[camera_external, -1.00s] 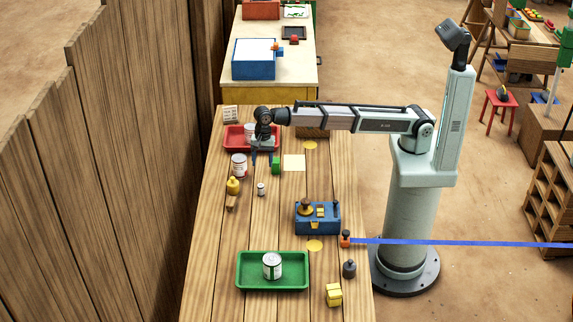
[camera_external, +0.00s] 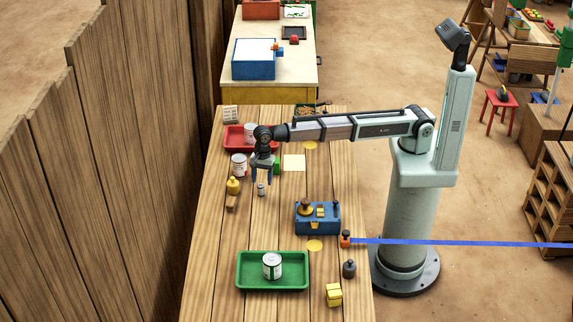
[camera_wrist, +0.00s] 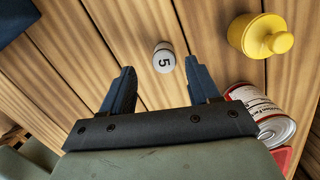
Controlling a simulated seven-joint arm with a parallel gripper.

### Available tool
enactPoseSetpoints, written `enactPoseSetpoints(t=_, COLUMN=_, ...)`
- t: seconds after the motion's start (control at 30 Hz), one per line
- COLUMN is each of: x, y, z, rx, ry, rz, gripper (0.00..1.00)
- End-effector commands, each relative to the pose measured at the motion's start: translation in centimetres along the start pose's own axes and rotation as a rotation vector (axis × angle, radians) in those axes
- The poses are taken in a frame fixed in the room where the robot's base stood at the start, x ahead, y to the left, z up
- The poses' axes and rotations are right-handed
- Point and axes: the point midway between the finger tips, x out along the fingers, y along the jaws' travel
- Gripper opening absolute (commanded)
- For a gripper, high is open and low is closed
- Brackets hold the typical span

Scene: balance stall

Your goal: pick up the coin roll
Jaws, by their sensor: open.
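The coin roll, seen as a small pale upright cylinder marked 5 (camera_wrist: 163,57), stands on the wooden table. In the external view the coin roll (camera_external: 261,190) is just below my gripper (camera_external: 262,179) in the picture. My gripper (camera_wrist: 159,70) is open and empty, its dark blue fingers pointing down. In the wrist view the roll shows in line with the gap between the fingertips, a little beyond them. I cannot tell the exact height of the fingertips above it.
A green block (camera_external: 276,164) is just behind my gripper. A red tray (camera_external: 229,138) lies farther back. A blue balance box (camera_external: 317,224) and a green tray (camera_external: 244,285) stand nearer the front.

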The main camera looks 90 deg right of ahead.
Motion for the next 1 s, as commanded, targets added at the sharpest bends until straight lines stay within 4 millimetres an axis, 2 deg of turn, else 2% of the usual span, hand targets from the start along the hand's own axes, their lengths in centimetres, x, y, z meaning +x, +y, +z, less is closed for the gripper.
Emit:
enactPoseSetpoints(t=0.17, x=0.7, y=-0.1, z=0.0, rx=0.000, ry=0.001, rz=0.001, gripper=0.61)
enactPoseSetpoints(t=0.53, x=4.9, y=-0.5, z=-0.1, rx=-0.001, ry=0.000, rz=0.001, gripper=0.61)
enactPoseSetpoints(t=0.8, x=5.3, y=-0.5, z=-0.1, rx=-0.001, ry=0.000, rz=0.000, gripper=0.61)
enactPoseSetpoints(t=1.0, x=5.3, y=-0.5, z=-0.1, rx=-0.001, ry=0.000, rz=0.000, gripper=0.43)
